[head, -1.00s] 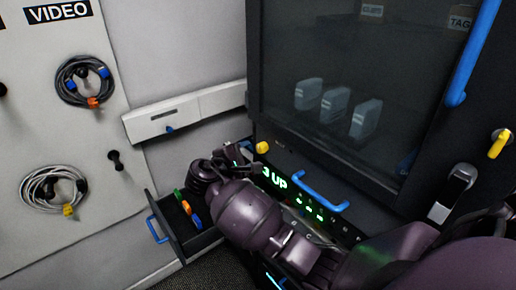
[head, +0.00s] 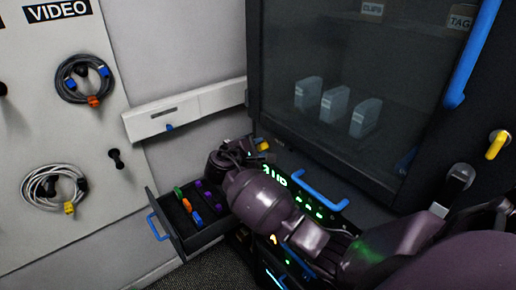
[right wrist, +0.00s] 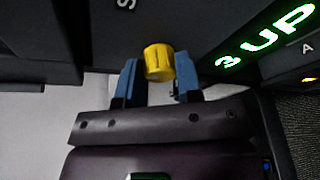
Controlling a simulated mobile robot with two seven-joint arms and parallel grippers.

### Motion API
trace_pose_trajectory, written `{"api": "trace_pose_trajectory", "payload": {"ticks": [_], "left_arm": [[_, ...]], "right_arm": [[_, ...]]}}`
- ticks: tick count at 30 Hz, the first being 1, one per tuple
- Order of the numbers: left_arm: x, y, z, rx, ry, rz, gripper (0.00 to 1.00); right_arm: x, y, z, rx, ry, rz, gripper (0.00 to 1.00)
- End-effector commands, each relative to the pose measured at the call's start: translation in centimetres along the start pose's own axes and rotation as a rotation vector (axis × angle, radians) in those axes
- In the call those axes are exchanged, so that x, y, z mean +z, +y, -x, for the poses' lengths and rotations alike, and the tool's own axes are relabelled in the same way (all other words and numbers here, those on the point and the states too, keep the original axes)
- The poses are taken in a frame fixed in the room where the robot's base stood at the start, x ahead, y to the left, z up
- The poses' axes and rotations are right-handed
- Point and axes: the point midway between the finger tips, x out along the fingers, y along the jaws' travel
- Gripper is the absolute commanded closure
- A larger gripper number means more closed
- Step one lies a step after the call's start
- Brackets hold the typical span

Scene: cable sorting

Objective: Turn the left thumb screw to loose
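The left thumb screw is a yellow knob (head: 263,146) on the lower left front of the dark cabinet. In the right wrist view the knob (right wrist: 158,62) shows between the tips of two blue fingers. My right gripper (right wrist: 157,80) is open, with a finger on each side of the knob. A small gap shows at the left finger; at the right finger I cannot tell whether it touches. In the head view my right gripper (head: 244,147) is dark and partly hidden by its own wrist, just left of the knob. My left gripper is not in view.
A green-lit display (right wrist: 263,38) reads "3 UP" beside the knob. A blue handle (head: 321,190) sits right of it. An open drawer (head: 172,222) with coloured pieces juts out below left. Another yellow knob (head: 497,145) is at the far right. Coiled cables (head: 84,79) hang on the left panel.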

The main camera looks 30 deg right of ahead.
Motion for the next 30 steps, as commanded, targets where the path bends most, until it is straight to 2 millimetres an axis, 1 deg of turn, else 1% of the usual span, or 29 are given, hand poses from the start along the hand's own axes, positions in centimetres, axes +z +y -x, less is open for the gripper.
{"api": "trace_pose_trajectory", "payload": {"ticks": [1, 3, 4, 11, 17, 26, 30], "left_arm": [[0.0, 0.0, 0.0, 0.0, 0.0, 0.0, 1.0], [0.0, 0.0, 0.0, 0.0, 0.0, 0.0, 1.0], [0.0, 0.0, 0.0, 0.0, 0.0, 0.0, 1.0], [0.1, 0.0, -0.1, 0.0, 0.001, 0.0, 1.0], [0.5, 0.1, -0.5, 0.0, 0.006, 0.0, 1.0], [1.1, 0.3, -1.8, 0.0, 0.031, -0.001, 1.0], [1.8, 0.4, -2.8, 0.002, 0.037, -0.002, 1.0]], "right_arm": [[0.0, 0.0, 0.0, 0.0, 0.0, 0.0, 0.79], [0.0, 0.0, 0.0, 0.0, 0.0, 0.0, 0.9], [0.0, 0.0, 0.0, 0.0, 0.0, 0.0, 0.91], [0.0, -0.1, 0.0, 0.007, 0.001, -0.021, 0.91], [-0.1, -0.3, 0.0, 0.034, 0.005, -0.101, 0.91], [-0.3, -0.7, 0.0, 0.114, 0.016, -0.337, 0.91], [-0.3, -0.8, -0.1, 0.157, 0.021, -0.463, 0.91]]}}
